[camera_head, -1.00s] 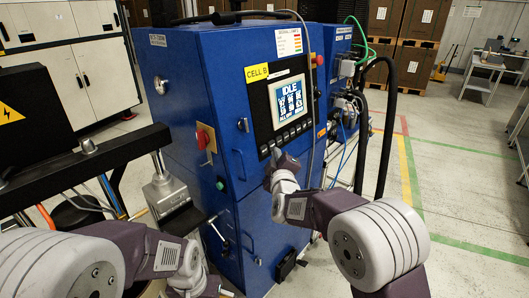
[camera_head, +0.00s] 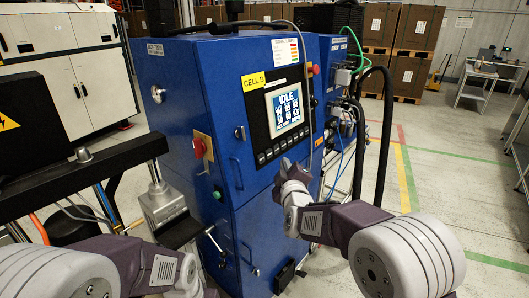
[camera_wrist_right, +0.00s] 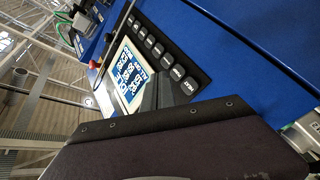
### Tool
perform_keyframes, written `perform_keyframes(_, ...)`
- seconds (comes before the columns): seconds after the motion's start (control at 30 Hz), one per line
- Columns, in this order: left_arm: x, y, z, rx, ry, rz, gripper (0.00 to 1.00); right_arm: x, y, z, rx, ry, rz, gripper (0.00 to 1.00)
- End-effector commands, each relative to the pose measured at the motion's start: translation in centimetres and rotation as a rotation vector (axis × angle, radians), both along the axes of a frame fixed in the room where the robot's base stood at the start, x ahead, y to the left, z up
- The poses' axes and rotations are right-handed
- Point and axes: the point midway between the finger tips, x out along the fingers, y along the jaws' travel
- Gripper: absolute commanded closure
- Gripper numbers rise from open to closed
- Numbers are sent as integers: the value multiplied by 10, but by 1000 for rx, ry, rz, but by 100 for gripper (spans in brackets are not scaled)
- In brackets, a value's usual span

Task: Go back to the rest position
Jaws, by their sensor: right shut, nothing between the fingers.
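My right gripper (camera_head: 287,166) is shut and empty, in front of the blue cabinet (camera_head: 171,95), just below the button row of its control panel. In the right wrist view its dark fingers (camera_wrist_right: 158,96) overlap part of the panel screen and lie close to the buttons (camera_wrist_right: 152,42). I cannot tell the exact gap, but no contact shows.
A red rotary switch (camera_head: 203,146) and a lever handle (camera_head: 213,238) stick out of the cabinet. Thick black hoses (camera_head: 387,140) hang at its right side. A dark bench frame (camera_head: 85,175) with a metal clamp stands at the left. Open floor (camera_head: 450,185) lies to the right.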

Motion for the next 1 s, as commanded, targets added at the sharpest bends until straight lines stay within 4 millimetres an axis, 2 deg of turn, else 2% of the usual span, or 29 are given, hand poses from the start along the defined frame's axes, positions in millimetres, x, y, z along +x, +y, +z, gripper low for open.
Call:
perform_keyframes(0.07,0,0,11,0,0,0,64,4,-25,26,10,-24,-44,100)
perform_keyframes(0.13,0,0,24,0,0,0,64,2,-65,52,9,-40,-105,100)
perform_keyframes(0.17,0,0,32,0,0,0,64,-5,-88,58,-4,-18,-131,100)
perform_keyframes(0.2,0,0,42,0,0,0,64,-20,-115,45,0,79,-148,100)
perform_keyframes(0.27,0,0,48,0,-1,0,64,-49,-135,6,75,261,-162,100)
perform_keyframes(0.3,0,0,51,0,-1,0,64,-71,-144,-19,137,380,-178,100)
perform_keyframes(0.37,0,0,54,0,0,0,64,-107,-152,-57,233,557,-218,100)
perform_keyframes(0.4,0,0,56,0,0,0,64,-134,-156,-81,299,677,-258,100)
perform_keyframes(0.47,0,0,57,0,0,0,64,-178,-160,-114,389,850,-333,100)
perform_keyframes(0.5,0,0,57,0,0,0,64,-208,-160,-134,443,958,-392,100)
perform_keyframes(0.6,0,0,55,0,0,0,64,-273,-159,-170,545,1181,-550,100)
perform_keyframes(0.7,0,0,55,0,0,0,64,-318,-161,-185,624,1323,-720,100)
perform_keyframes(0.8,0,0,55,0,0,0,64,-333,-161,-187,695,1360,-830,100)
perform_keyframes(1.0,0,0,55,0,0,0,64,-332,-161,-187,722,1353,-854,100)
